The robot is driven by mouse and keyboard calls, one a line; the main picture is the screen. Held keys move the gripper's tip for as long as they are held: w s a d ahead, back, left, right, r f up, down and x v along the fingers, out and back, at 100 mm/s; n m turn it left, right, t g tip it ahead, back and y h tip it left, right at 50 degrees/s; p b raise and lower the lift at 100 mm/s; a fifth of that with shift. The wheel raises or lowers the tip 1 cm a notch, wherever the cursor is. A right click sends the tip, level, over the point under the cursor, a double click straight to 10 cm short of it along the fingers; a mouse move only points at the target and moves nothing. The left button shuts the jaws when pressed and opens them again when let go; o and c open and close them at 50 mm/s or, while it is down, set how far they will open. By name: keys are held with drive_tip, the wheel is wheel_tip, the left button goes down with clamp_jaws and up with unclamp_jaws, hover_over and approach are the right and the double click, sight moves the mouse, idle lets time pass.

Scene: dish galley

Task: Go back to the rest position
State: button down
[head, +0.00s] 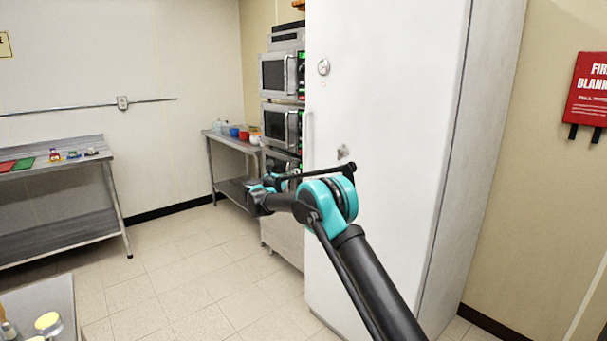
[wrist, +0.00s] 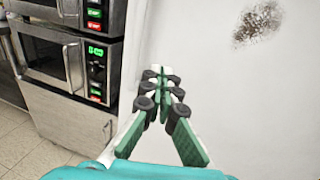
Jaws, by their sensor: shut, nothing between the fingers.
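My gripper (wrist: 160,86) is shut and empty in the wrist view, its green and black fingers together. It points toward the tall white cabinet (head: 385,130), whose pale door fills the right of the wrist view (wrist: 235,90). In the head view my arm reaches from the lower right toward the middle. My gripper (head: 262,183) shows there small and dark at the arm's far end, with its fingers hard to make out. I cannot tell from these views how far it is from the cabinet door.
Stacked microwaves (head: 280,128) stand left of the cabinet; they also show in the wrist view (wrist: 70,55). A steel table (head: 60,160) with small items is at the left. Another table (head: 232,140) holds bowls. A nearer table edge (head: 55,295) is at lower left. The tiled floor between is clear.

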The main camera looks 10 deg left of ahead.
drive_tip(key=d+r+n+t+y, duration=0.4)
drive_tip(key=d+r+n+y, duration=0.35)
drive_tip(key=r+n, duration=0.5)
drive_tip(key=s+d+n+g+y, duration=0.2)
drive_tip(key=s+d+n+y, duration=0.5)
drive_tip(key=n, duration=0.5)
drive_tip(key=s+d+f+n+g+h, duration=0.2)
drive_tip(key=s+d+f+n+g, duration=0.2)
drive_tip(key=s+d+f, duration=0.5)
drive_tip(key=s+d+f+n+g+h, duration=0.2)
drive_tip(key=s+d+f+n+g, duration=0.3)
drive_tip(key=s+f, duration=0.7)
drive_tip(key=s+d+f+n+g+h, duration=0.2)
drive_tip(key=s+d+f+n, duration=0.6)
drive_tip(key=s, duration=2.3)
drive_tip(key=d+f+g, duration=0.2)
drive_tip(key=d+f, duration=0.1)
drive_tip(key=d, duration=0.2)
drive_tip(key=shift+s+d+g, duration=0.25)
drive_tip(key=shift+s+g, duration=0.1)
drive_tip(key=shift+g, duration=0.05)
